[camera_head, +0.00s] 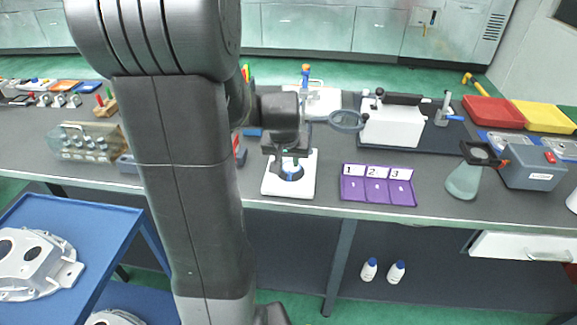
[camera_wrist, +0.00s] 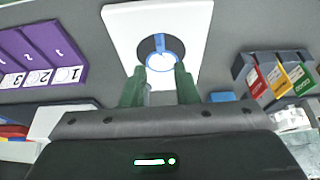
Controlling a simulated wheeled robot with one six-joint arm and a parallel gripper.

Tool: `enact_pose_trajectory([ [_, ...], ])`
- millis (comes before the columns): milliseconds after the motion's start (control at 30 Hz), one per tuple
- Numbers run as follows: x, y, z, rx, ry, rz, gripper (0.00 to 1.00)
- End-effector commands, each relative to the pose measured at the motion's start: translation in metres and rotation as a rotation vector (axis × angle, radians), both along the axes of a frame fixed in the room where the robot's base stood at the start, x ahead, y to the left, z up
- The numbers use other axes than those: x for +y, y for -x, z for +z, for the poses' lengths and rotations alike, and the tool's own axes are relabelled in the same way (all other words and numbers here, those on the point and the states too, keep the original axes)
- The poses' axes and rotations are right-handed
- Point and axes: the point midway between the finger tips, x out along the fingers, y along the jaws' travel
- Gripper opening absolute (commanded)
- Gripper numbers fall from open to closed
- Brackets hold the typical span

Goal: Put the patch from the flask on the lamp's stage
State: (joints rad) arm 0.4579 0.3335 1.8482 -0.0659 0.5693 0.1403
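My gripper (camera_wrist: 160,68) points down over a white plate (camera_wrist: 192,22) with a dark round opening (camera_wrist: 147,46), which I take for the lamp's stage. A pale disc with a blue rim and blue tab (camera_wrist: 160,61) lies in that opening; I cannot tell if it is the patch. The green-tinted fingers stand apart on either side of the disc, with no clear grip on anything. In the head view my gripper (camera_head: 290,158) is just above the white plate (camera_head: 304,186). A greenish conical flask (camera_head: 463,182) stands at the right with a dark piece over its top.
A purple tray numbered 1 to 3 (camera_head: 377,202) lies right of the plate. A round magnifier (camera_head: 347,121) is behind it. A grey box (camera_head: 533,168) and red and yellow trays (camera_head: 492,112) are farther right. Coloured boxes (camera_wrist: 276,76) stand close by in the wrist view.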

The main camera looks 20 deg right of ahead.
Motion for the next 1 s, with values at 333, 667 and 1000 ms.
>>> enact_pose_trajectory([
  [333,0.009,0.015,0.045,-0.003,0.000,-0.001,0.27],
  [667,0.011,0.018,0.050,0.000,0.000,0.000,0.27],
  [1000,0.011,0.018,0.050,0.000,0.000,0.000,0.27],
])
